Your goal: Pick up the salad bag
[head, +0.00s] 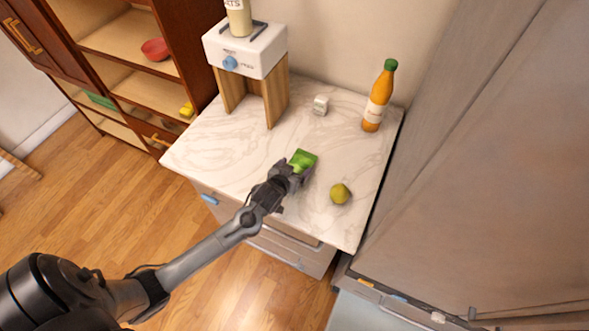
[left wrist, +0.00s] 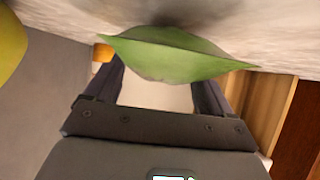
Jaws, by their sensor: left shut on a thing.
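The salad bag (head: 303,160) is a small green packet over the marble-topped counter, at the tip of my left gripper (head: 287,177). In the left wrist view the salad bag (left wrist: 178,55) spans across the fingertips of my left gripper (left wrist: 160,85). My left gripper is shut on the bag. The fingertips are partly hidden by the bag. I cannot tell whether the bag still touches the counter. My right gripper is not in view.
A yellow-green fruit (head: 340,193) lies right of the gripper on the counter (head: 225,150). A wooden shelf (head: 130,45) is at left.

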